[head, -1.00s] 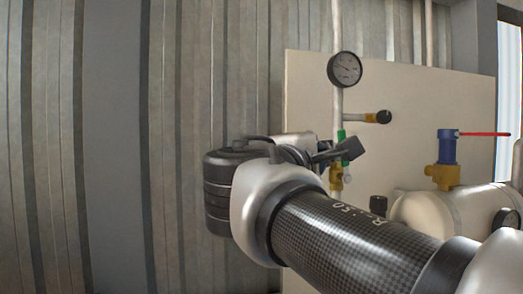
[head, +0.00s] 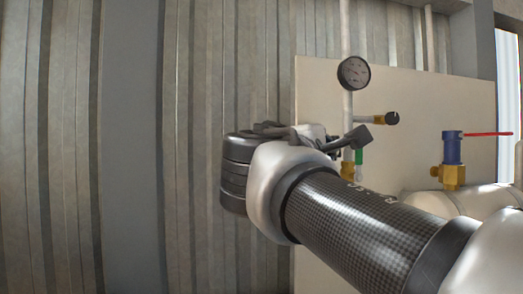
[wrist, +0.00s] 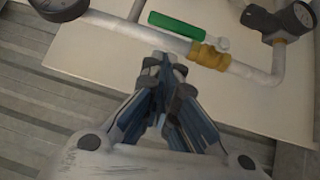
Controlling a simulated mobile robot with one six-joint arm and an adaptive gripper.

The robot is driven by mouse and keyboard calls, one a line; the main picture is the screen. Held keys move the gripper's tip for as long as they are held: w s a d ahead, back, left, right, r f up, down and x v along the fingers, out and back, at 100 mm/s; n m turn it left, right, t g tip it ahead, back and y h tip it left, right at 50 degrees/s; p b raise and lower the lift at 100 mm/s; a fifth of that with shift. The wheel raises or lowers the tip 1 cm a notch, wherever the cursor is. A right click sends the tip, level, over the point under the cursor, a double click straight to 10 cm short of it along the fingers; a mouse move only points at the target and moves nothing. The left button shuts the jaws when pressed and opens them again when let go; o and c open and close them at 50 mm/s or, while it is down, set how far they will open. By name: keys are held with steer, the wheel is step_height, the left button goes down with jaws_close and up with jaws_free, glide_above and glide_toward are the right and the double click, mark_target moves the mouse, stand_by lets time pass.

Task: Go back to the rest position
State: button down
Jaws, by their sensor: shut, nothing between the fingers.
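My gripper (wrist: 163,70) is shut and empty in the wrist view, its two fingertips together in front of the pale panel. In the head view my gripper is mostly hidden behind my wrist; a dark part of it (head: 357,138) shows in front of the panel. A green-handled valve (wrist: 178,24) with a brass body (wrist: 208,55) sits on the white pipe just beyond the fingertips in the wrist view. I see a gap in the picture between them, but cannot tell the depth.
The pale panel (head: 320,80) carries a pressure gauge (head: 354,73) and a side fitting (head: 391,118). A blue and brass valve (head: 453,160) with a red lever stands on the white tank (head: 480,200) at right. Corrugated wall (head: 60,150) fills the left, with clear space before it.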

steer(key=a+r+b+v, duration=0.1)
steer(key=b+v, duration=0.1)
steer(key=v, duration=0.9)
steer(key=s+d+f+m+g+y+b, duration=0.1)
steer(key=d+f+g+b, duration=0.15)
steer(key=f, duration=0.85)
steer(key=s+d+f+m+g+y+b, duration=0.15)
steer(key=d+f+b, duration=0.25)
steer(key=f, duration=0.7)
steer(key=s+d+f+m+g+y+b, duration=0.1)
steer(key=s+d+f+g+b, duration=0.15)
steer(key=f, duration=0.85)
steer(key=s+a+f+m+g+y+b, duration=0.1)
steer(key=s+f+m+y+b, duration=0.1)
steer(key=f, duration=0.9)
steer(key=s+a+f+m+g+y+b, duration=0.1)
steer(key=s+f+b, duration=0.4)
steer(key=f, duration=0.6)
steer(key=s+a+f+m+g+y+b, duration=0.1)
steer(key=s+f+m+g+y+b, duration=0.1)
steer(key=s+f, duration=0.5)
step_height(320, 180, down, 5)
steer(key=m+y+b, duration=0.1)
steer(key=m+y, duration=0.1)
steer(key=m, duration=0.1)
steer(key=shift+m+g+b, duration=0.35)
steer(key=shift+a, duration=0.1)
